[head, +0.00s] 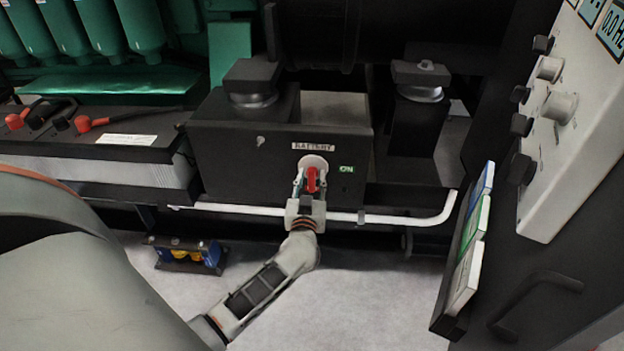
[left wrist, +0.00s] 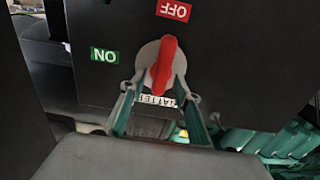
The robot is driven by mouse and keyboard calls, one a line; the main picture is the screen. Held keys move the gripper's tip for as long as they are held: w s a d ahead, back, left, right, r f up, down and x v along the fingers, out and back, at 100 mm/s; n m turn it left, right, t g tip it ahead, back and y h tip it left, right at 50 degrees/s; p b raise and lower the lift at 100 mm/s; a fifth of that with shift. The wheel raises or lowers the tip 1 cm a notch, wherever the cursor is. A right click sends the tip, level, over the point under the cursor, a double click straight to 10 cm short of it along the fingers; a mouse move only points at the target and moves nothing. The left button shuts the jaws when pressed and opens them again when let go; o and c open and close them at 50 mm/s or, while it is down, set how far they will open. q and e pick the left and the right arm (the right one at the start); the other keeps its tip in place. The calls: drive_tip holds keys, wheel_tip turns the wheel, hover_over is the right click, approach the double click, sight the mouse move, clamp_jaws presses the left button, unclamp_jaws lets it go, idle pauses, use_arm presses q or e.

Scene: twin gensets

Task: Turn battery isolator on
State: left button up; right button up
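The battery isolator is a red handle (head: 311,180) on a pale round plate, on the front of a black box (head: 232,165) under a BATTERY label (head: 327,147). The green ON label (head: 346,169) is right of it. In the left wrist view, turned upside down, the handle (left wrist: 163,66) stands nearly upright, one end toward the red OFF label (left wrist: 174,10); the ON label (left wrist: 104,55) is to the side. My left gripper (head: 309,187) is at the isolator, fingers (left wrist: 157,92) apart on either side of the handle's near end. Contact is unclear. My right gripper is out of view.
A white pipe (head: 400,220) runs below the box. A battery with red terminal caps (head: 92,123) is at left. A small blue and yellow unit (head: 186,254) sits on the floor. A white control panel (head: 575,110) and hanging booklets (head: 470,250) are at right.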

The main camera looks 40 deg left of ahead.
use_arm(q)
clamp_jaws()
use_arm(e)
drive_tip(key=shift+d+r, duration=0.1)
